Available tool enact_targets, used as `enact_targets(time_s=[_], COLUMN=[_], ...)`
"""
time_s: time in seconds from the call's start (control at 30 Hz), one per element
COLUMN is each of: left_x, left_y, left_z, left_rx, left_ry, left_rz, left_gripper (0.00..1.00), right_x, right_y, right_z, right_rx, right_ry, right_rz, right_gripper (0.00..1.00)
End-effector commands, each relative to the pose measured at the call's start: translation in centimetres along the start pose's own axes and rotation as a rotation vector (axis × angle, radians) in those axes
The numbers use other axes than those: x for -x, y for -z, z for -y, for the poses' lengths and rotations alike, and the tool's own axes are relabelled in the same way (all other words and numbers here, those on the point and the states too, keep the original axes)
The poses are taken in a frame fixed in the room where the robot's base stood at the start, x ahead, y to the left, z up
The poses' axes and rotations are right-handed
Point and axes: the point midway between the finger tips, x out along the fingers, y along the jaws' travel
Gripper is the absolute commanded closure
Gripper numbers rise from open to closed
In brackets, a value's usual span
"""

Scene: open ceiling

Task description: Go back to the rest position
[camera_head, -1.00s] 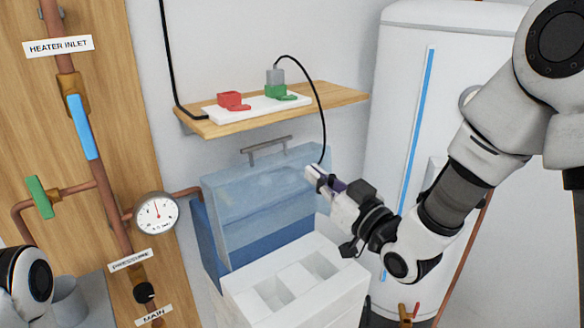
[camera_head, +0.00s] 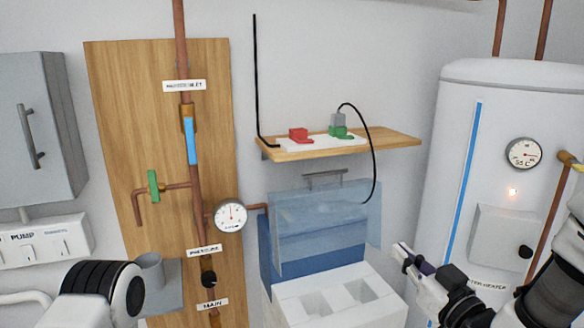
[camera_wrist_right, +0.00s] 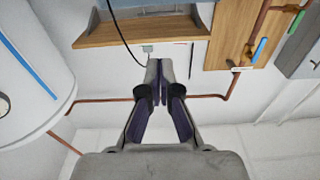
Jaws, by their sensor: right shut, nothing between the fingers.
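My right gripper (camera_head: 408,258) is at the lower right of the head view, in front of the water heater and to the right of the white block with two recesses (camera_head: 312,312). In the right wrist view the right gripper (camera_wrist_right: 160,64) has its fingers together with nothing between them. It is clear of the surfaces around it. My left arm shows only as a link at the lower left of the head view; its gripper is out of frame.
A wooden shelf (camera_head: 390,142) carries red (camera_head: 299,135) and green (camera_head: 340,132) plugs. A translucent blue lid (camera_head: 318,215) stands open behind the white block. The white heater tank (camera_head: 500,110), pressure gauge (camera_head: 230,216), piped wooden board (camera_head: 120,120) and grey cabinet (camera_head: 50,120) are around.

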Motion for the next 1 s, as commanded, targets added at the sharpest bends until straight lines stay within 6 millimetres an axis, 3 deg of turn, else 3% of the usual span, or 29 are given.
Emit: enact_targets(time_s=[0.27,0.47,0.53,0.67,0.7,0.8,0.9,1.0], left_x=[-0.1,0.0,-0.1,-0.1,0.0,0.0,0.0,0.0], left_y=[0.0,0.0,0.0,0.0,0.0,0.0,0.0,0.0], left_z=[0.0,0.0,0.0,0.0,0.0,0.0,0.0,0.0], left_rx=[0.0,0.0,0.0,0.0,0.0,0.0,0.0,0.0], left_ry=[0.0,0.0,0.0,0.0,0.0,0.0,0.0,0.0], left_rz=[0.0,0.001,0.001,0.001,0.001,0.001,0.001,0.001], left_gripper=[0.6,0.6,0.6,0.6,0.6,0.6,0.6,0.6], right_x=[1.0,3.7,5.6,11.9,14.4,21.4,27.8,31.6], right_y=[-8.4,-17.6,-21.8,-31.0,-33.7,-39.1,-41.9,-42.2], right_z=[0.3,0.7,1.0,1.9,2.3,3.4,4.2,4.2], right_rx=[-0.047,-0.095,-0.116,-0.162,-0.176,-0.209,-0.237,-0.268], right_ry=[-0.003,-0.033,-0.05,-0.102,-0.121,-0.176,-0.239,-0.318], right_rz=[0.163,0.371,0.482,0.77,0.869,1.128,1.362,1.538], right_gripper=[1.0,1.0,1.0,1.0,1.0,1.0,1.0,1.0])
